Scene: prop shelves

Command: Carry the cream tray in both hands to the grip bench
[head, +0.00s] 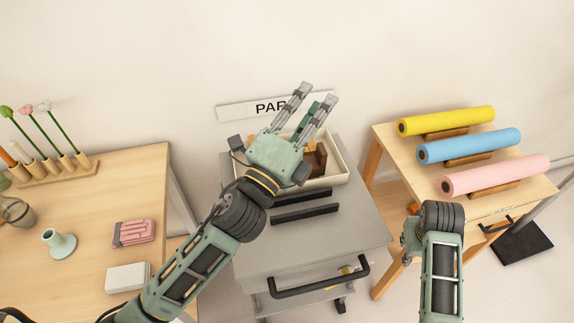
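The cream tray (338,156) sits on the grey cart top (350,217) in front of the wall. Brown pieces (316,160) lie inside it, and a green item shows between my fingers. My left gripper (318,95) is over the tray, its fingers spread apart and pointing to the wall. It hides the tray's left and middle parts. I cannot tell whether it touches the tray, but nothing shows gripped. My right arm comes in at lower right; its fingers are not visible. I cannot tell which bench is the grip bench.
The right wooden table (385,135) holds yellow (445,120), blue (468,145) and pink (495,175) rolls. The left table (85,225) holds flowers, a teal vase (59,243), a pink pack (134,232) and a white stack (128,277). The cart has a black handle (320,283).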

